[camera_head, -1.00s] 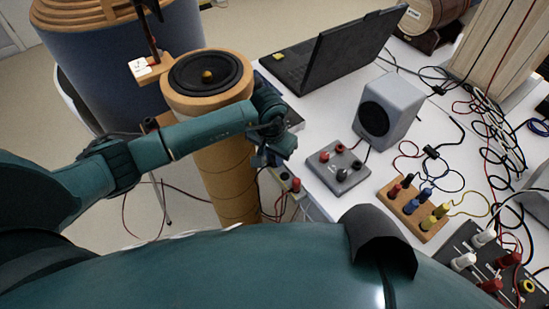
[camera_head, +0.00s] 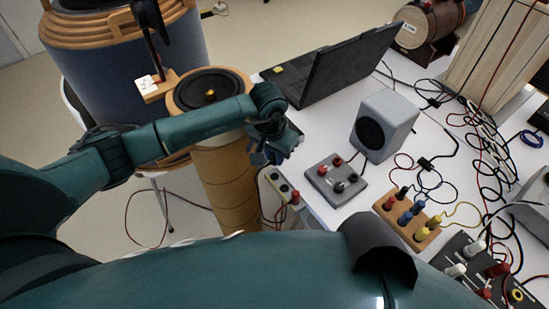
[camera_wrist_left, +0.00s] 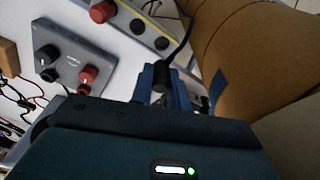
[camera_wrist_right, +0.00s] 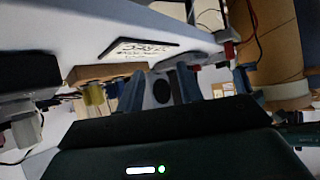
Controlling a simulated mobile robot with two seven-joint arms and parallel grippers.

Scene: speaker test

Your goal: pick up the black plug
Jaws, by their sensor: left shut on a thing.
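My left gripper (camera_head: 268,154) is beside the table's left edge, next to the round tan column. In the left wrist view its blue fingers (camera_wrist_left: 162,88) are shut on a black plug (camera_wrist_left: 161,72), with a black cable rising from it. The plug's lower end is hidden between the fingers. The plug cannot be made out in the head view. My right gripper (camera_wrist_right: 158,88) shows only in its own wrist view, with its fingers apart and a dark round speaker cone visible beyond the gap.
A socket strip (camera_head: 275,180) with a red plug lies below the left gripper. A grey box with red and black posts (camera_head: 331,184), a small speaker (camera_head: 397,116), a wooden plug block (camera_head: 391,209) and a laptop (camera_head: 345,62) stand on the white table. Loose cables crowd its right side.

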